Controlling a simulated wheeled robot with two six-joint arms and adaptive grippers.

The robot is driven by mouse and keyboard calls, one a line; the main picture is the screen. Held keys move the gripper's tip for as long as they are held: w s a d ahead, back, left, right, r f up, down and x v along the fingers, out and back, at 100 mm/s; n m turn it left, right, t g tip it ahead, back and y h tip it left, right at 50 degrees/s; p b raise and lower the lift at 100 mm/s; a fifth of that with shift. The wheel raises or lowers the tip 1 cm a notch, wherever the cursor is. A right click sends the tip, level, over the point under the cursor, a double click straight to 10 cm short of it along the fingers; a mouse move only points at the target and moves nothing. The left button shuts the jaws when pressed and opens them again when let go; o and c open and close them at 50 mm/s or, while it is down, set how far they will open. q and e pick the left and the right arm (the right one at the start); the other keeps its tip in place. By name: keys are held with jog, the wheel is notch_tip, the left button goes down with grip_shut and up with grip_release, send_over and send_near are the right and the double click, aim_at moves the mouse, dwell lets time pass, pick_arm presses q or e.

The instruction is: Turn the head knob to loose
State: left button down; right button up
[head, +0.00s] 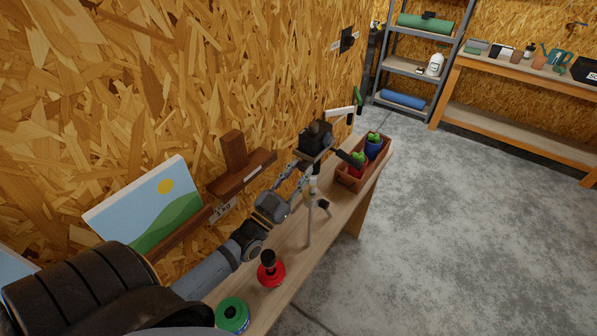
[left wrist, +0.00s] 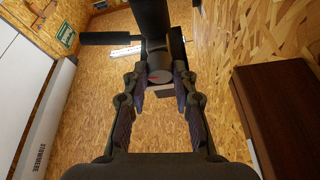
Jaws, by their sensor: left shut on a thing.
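A small tripod (head: 309,222) stands on the plank bench (head: 345,212), with a black head (head: 318,138) on top. My left gripper (head: 302,165) reaches the near side of this head. In the head view the knob is hidden by the gripper. My right gripper is not in view.
A brown planter box (head: 347,181) with a red and a blue pot stands just beyond the tripod. A red container (head: 271,274) and a green tin (head: 233,314) stand nearer. A wooden wall shelf (head: 240,173) and a landscape picture (head: 150,212) are close to my left arm.

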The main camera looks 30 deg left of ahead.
pick_arm(q)
jog(key=shift+n+y, duration=0.4)
jog(key=shift+n, duration=0.3)
jog(key=n+y, duration=0.1)
jog(key=n, duration=0.1)
jog(key=n+y+p, duration=0.1)
jog(key=n, duration=0.1)
jog(key=shift+d+r+n+p, duration=0.1)
jog(key=shift+r+n+p, duration=0.1)
jog(key=shift+n+p, duration=0.1)
jog(key=shift+n+y, duration=0.6)
jog(key=shift+n, duration=0.2)
jog(key=shift+f+n, duration=0.2)
jog(key=shift+n, duration=0.2)
jog(key=c, duration=1.4)
grip_release()
jog(key=o, duration=0.3)
jog(key=shift+w, duration=0.2)
jog(key=shift+o, duration=0.2)
